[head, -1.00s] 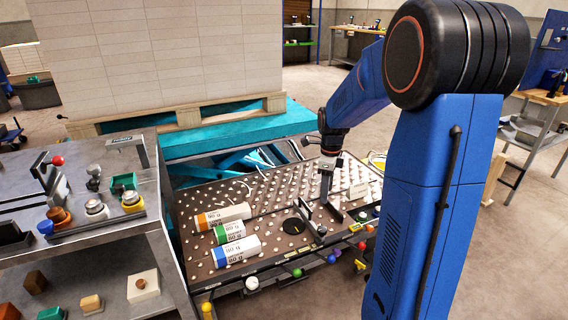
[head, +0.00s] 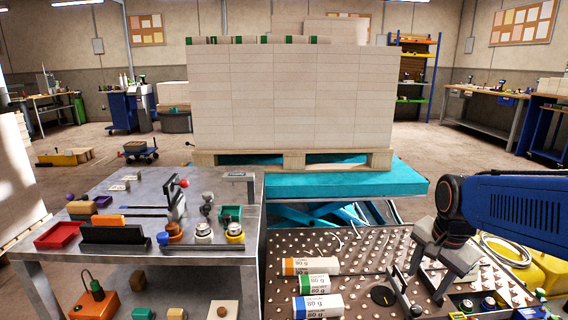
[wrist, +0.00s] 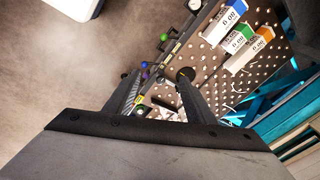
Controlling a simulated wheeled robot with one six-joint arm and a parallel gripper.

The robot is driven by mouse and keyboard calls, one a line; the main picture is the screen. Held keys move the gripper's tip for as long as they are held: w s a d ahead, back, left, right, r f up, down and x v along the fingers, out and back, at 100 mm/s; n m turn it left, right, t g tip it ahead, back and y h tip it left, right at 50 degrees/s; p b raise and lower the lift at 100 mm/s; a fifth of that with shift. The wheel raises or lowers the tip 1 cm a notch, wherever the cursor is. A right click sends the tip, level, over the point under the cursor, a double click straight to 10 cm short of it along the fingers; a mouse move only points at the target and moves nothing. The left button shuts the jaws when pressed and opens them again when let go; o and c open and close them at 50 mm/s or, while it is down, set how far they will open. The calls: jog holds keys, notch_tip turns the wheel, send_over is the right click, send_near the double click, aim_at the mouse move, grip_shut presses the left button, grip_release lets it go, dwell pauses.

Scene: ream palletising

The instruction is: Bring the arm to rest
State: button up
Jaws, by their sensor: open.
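My blue arm (head: 515,205) reaches in from the right edge of the head view. My gripper (head: 428,275) hangs over the right part of the studded ball table (head: 345,245). In the wrist view my gripper (wrist: 160,88) shows two dark fingers spread apart, with nothing between them but the view of the table below. Three wrapped reams, with orange (head: 310,266), green (head: 314,284) and blue (head: 318,306) ends, lie on the ball table to the left of my gripper, apart from it. They also show at the top right of the wrist view.
A pallet (head: 290,159) with a tall stack of reams (head: 290,100) stands on a turquoise lift table (head: 405,180) behind. A grey metal bench (head: 130,200) with knobs and trays is at the left. A yellow thing with a coiled cable (head: 540,270) is at the right.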

jog(key=s+a+n+t, duration=0.1)
jog(key=s+a+n, duration=0.1)
jog(key=s+n, duration=0.4)
jog(key=s+a+n+t, duration=0.1)
jog(key=s+a+n, duration=0.1)
jog(key=s+n, duration=0.4)
jog(key=shift+s+a, duration=0.4)
jog(key=shift+s, duration=0.3)
